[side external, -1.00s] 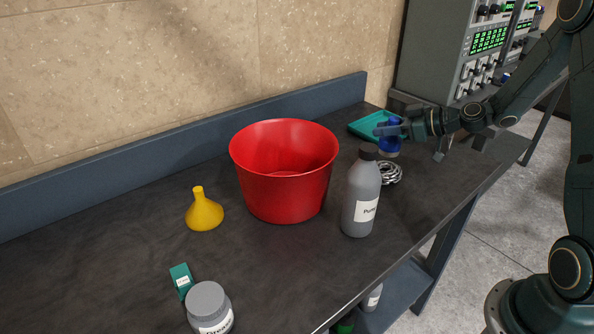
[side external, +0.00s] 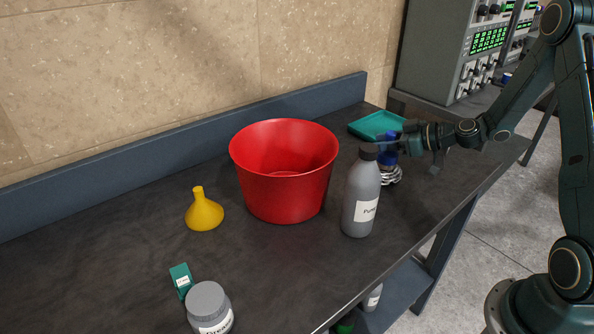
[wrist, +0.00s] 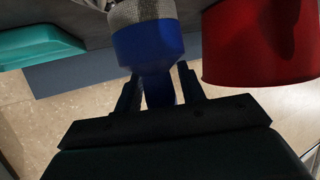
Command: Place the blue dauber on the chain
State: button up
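The blue dauber (side external: 387,157) is upright in my gripper (side external: 388,143), with its lower end directly above or touching the silver chain (side external: 394,177). I cannot tell whether there is a gap. In the wrist view, the fingers (wrist: 160,88) are on either side of the dauber's narrow blue neck (wrist: 148,47), and its grey textured end points away from me. The chain lies coiled on the table, partly hidden behind the grey bottle in the side view. A small metallic bit at the wrist view's top edge may be the chain.
The grey labelled bottle (side external: 361,198) stands close in front of the chain. A red bucket (side external: 284,182) is to the left, and a teal tray (side external: 374,122) lies behind. A yellow funnel (side external: 204,212), a teal box (side external: 181,280) and a grey jar (side external: 209,306) are farther left.

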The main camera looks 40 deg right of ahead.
jog(key=shift+o, duration=0.5)
jog(key=shift+r, duration=0.1)
jog(key=shift+r, duration=0.15)
jog(key=v, duration=1.2)
dwell(0.3)
jog(key=s+a+r+n+g+h, duration=0.1)
jog(key=s+a+r+g, duration=0.15)
jog(key=a, duration=0.45)
jog(key=s+a+r+g, duration=0.2)
jog(key=a+g, duration=0.2)
jog(key=a, duration=0.4)
jog(key=s+a+r+m+h, duration=0.1)
jog(key=s+r+m+h, duration=0.1)
jog(key=s, duration=0.5)
jog(key=s+a+r+m+h, duration=0.2)
jog(key=s+r+m, duration=0.1)
jog(key=s, duration=0.4)
jog(key=shift+a+r, duration=0.25)
jog(key=shift+r, duration=0.4)
